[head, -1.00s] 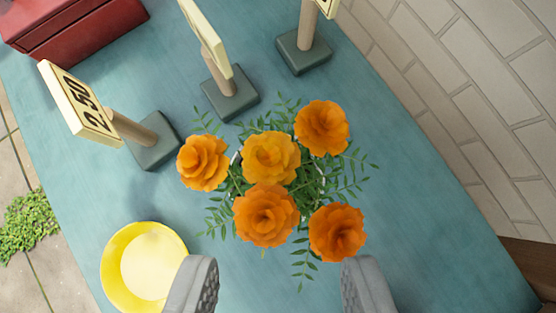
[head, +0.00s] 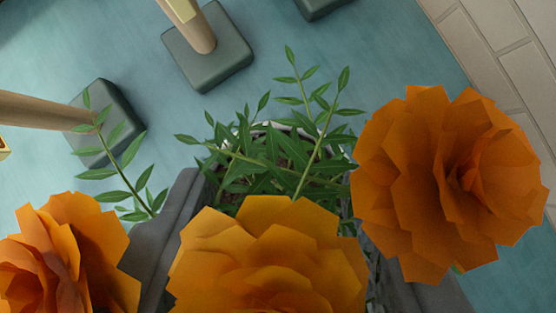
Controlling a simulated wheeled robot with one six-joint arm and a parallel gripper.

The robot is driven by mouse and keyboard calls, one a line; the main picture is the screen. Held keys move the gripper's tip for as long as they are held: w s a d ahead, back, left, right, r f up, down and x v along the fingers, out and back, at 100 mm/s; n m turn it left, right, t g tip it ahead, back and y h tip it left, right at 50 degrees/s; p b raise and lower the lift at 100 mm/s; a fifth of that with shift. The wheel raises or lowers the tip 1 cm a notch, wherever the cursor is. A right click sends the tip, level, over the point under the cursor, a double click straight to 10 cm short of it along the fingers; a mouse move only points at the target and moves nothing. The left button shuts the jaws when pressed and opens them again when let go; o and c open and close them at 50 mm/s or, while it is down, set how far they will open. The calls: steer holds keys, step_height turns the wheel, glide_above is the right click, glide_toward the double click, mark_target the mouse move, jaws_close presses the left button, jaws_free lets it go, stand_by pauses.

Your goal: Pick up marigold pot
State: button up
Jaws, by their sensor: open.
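The marigold pot (head: 268,127) shows only as a pale curved rim, with dark soil and green leaves inside it. Its orange blooms (head: 270,255) fill the lower part of the head view and hide most of the pot. My gripper (head: 275,195) is open, with one grey finger to the left of the pot and the other to the right. The fingers reach down among the flowers and are partly hidden by them. I cannot tell whether either finger touches the pot.
Sign stands with dark square bases (head: 207,48) and wooden posts stand on the blue table (head: 300,75) beyond the pot. One more base (head: 100,125) is at the left. A pale brick wall (head: 500,60) rises at the right.

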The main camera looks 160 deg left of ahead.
jaws_close()
stand_by(1.4)
